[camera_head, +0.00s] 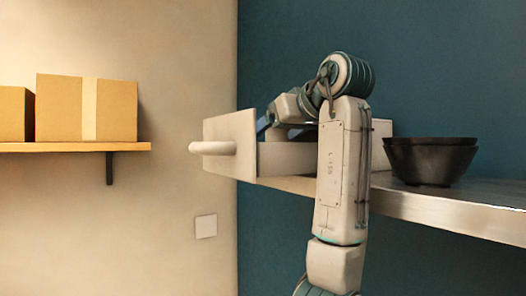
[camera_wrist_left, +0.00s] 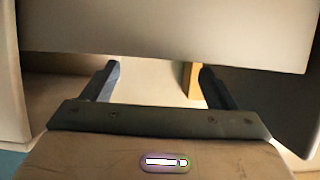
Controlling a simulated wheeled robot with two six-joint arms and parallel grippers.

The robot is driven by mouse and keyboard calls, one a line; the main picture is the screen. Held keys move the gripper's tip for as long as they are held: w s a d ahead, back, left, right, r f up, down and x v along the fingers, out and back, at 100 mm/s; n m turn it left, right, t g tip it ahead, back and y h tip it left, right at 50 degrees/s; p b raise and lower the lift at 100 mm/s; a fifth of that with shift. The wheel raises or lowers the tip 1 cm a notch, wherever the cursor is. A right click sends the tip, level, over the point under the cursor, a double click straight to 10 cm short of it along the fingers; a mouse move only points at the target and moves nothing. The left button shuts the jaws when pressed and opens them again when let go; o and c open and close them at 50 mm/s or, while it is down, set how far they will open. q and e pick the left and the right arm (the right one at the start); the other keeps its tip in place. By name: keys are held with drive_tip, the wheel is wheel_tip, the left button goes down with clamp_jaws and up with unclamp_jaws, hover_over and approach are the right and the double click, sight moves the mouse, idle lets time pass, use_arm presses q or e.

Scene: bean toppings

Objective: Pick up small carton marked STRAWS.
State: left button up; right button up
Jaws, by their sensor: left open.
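I cannot make out a small carton marked STRAWS in either view; no such lettering shows. A pale drawer (camera_head: 232,128) with a round handle stands pulled out at the shelf end, and its inside is mostly hidden. My left gripper (camera_wrist_left: 160,74) is open, its two dark fingers well apart with nothing held between them. In the head view it is largely hidden behind the drawer front and my arm. In the wrist view a narrow tan upright piece (camera_wrist_left: 192,80) shows by the right finger; I cannot tell what it is. My right gripper is not in view.
Stacked black bowls (camera_head: 430,160) stand on the grey shelf (camera_head: 455,208) right of my arm. A cardboard box (camera_head: 60,108) sits on a wooden shelf (camera_head: 60,147) at left. In the wrist view a pale panel (camera_wrist_left: 170,35) spans the top, close beyond the fingers.

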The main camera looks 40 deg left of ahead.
use_arm(q)
drive_tip(key=p+x, duration=0.1)
drive_tip(key=x, duration=0.1)
drive_tip(key=p+x, duration=0.2)
drive_tip(key=shift+d+f, duration=0.1)
drive_tip(key=shift+f, duration=0.2)
drive_tip(key=shift+a+f, duration=0.2)
drive_tip(key=shift+a, duration=0.15)
drive_tip(key=shift+a+f, duration=0.15)
drive_tip(key=shift+a, duration=0.1)
drive_tip(key=shift+d, duration=0.15)
drive_tip(key=shift+c, duration=1.1)
drive_tip(key=shift+d, duration=0.15)
drive_tip(key=c, duration=0.7)
drive_tip(key=shift+c, duration=1)
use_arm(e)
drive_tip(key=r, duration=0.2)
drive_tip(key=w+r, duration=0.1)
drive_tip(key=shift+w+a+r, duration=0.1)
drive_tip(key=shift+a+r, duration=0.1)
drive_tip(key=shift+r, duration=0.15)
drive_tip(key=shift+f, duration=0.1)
